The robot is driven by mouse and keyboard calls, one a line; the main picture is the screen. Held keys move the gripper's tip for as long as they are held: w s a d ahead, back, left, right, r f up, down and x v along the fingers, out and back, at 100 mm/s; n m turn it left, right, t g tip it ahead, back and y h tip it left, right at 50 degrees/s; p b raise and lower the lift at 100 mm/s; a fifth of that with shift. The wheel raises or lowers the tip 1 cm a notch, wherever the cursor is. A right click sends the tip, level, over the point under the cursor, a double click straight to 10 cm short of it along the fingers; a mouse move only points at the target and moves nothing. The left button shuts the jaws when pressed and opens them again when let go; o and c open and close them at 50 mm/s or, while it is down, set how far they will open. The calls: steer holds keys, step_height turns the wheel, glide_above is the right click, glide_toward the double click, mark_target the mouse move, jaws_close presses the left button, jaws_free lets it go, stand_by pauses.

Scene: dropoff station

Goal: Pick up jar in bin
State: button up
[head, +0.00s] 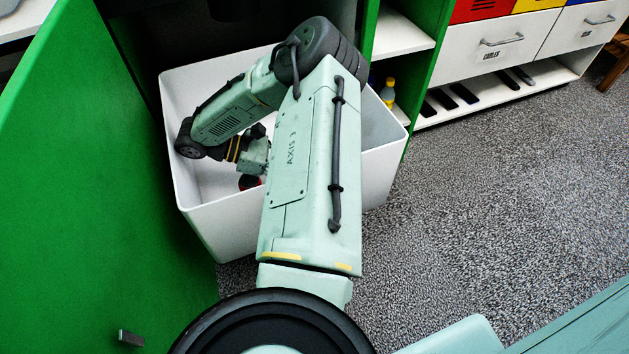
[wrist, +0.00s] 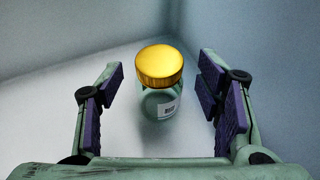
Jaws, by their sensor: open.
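A jar (wrist: 160,84) with a gold lid and a greenish body with a white label stands in the wrist view, between and ahead of my open fingers. My gripper (wrist: 165,98) has dark purple finger pads, with a gap on both sides of the jar; nothing is held. The white bin (head: 188,180) stands at centre left in the head view, and my arm reaches down into it. The gripper's fingers and the jar are hidden behind my arm in the head view. A small red thing (head: 249,181) shows inside the bin beside my arm; I cannot tell what it is.
A green panel (head: 80,190) stands close at the bin's left. A green shelf unit (head: 405,45) stands behind on the right, with a small yellow-capped bottle (head: 388,93) on it. White drawers (head: 490,50) are farther right. The grey carpet (head: 480,200) is clear. The bin's walls surround my gripper.

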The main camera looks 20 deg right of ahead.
steer(key=shift+r+x, duration=0.1)
steer(key=shift+x, duration=1.65)
steer(key=shift+r+x, duration=0.15)
steer(key=shift+x, duration=1.6)
steer(key=shift+d, duration=0.1)
steer(key=shift+c, duration=0.5)
steer(key=shift+b, duration=0.3)
jaws_close()
